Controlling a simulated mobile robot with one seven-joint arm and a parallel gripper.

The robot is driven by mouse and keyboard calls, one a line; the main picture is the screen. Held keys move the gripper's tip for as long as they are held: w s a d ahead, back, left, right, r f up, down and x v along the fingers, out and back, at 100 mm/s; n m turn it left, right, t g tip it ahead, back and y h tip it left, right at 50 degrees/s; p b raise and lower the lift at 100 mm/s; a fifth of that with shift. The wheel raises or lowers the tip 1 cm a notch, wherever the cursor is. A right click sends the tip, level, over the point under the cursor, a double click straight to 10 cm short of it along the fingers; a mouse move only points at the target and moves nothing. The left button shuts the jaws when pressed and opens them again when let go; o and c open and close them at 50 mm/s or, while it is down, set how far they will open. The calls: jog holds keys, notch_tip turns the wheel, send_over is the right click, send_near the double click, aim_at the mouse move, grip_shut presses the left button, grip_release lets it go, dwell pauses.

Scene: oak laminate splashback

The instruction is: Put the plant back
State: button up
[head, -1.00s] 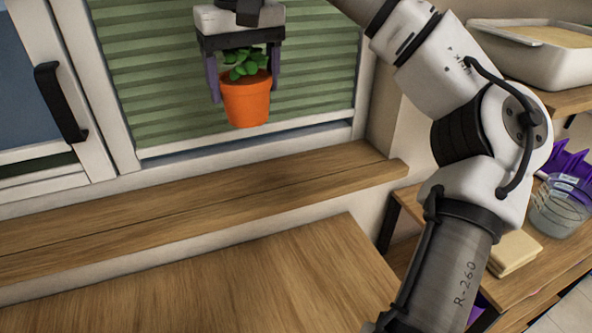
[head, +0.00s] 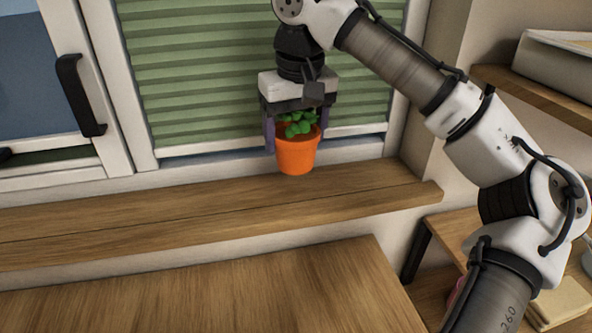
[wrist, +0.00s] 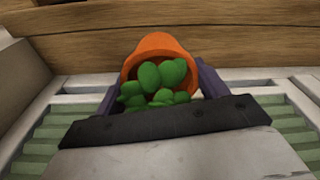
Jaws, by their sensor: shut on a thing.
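The plant is a small green leafy plant (head: 299,123) in an orange pot (head: 296,157). My gripper (head: 296,140) is shut on the pot, with its purple fingers at the pot's sides. The pot hangs upright, its base appearing in front of the back of the wooden window sill (head: 120,222); I cannot tell the exact gap beneath it. In the wrist view the orange pot (wrist: 157,47) and green leaves (wrist: 160,82) sit between the fingers, with the sill (wrist: 200,42) beyond.
The sill is bare. Behind it is a window with a green blind (head: 190,70) and a black handle (head: 80,95). A wooden tabletop (head: 220,295) in front is clear. At right, shelves hold a pale tray (head: 560,65) and a folded beige item (head: 562,302).

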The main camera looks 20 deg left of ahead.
aim_at(296, 168)
jog(key=shift+f, duration=3.6)
jog(key=shift+f, duration=0.1)
jog(key=o, duration=1.2)
jog(key=r, duration=0.8)
jog(key=s+d+r, duration=0.1)
jog(key=r, duration=0.3)
jog(key=shift+d+r, duration=0.1)
jog(key=shift+r, duration=0.1)
